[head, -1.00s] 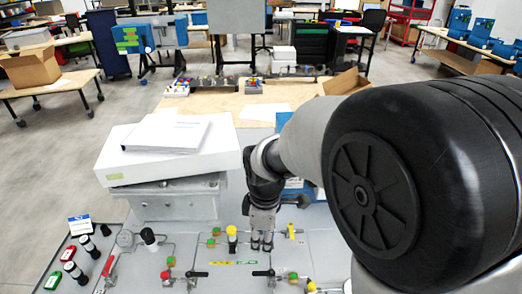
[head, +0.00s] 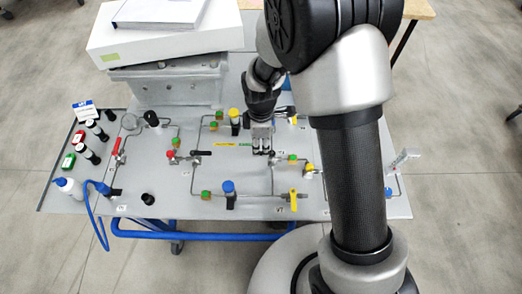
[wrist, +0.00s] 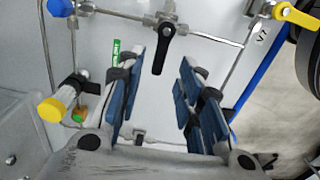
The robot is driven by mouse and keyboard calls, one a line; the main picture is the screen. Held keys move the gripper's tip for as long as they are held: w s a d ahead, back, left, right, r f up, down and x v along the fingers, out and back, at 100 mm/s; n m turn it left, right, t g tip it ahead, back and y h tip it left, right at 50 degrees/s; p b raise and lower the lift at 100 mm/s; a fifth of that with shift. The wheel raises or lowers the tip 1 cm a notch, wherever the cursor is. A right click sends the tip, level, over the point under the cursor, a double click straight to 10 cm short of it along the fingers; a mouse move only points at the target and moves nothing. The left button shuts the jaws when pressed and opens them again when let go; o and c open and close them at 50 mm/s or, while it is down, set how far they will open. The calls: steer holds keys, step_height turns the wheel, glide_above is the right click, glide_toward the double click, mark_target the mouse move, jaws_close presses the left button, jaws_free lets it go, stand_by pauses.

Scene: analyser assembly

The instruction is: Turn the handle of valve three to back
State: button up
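A black lever handle (wrist: 162,48) on a pipe valve shows in the wrist view, extending down from its valve body at the top. Its free end appears between my fingertips; I cannot tell the height gap. My gripper (wrist: 162,68) is open, with blue-padded fingers apart and nothing held. In the head view my gripper (head: 262,148) points down over the valve panel (head: 245,180), at a black handle it partly covers. No label marking valve three is readable.
In the head view a red-and-black valve (head: 185,154), a blue knob (head: 229,188) and another yellow lever (head: 293,198) stand nearby. A white box (head: 165,35) is behind.

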mark_target(261, 153)
steer(key=shift+f+b, duration=0.4)
steer(key=shift+f, duration=1.55)
steer(key=shift+c, duration=0.3)
jaws_close()
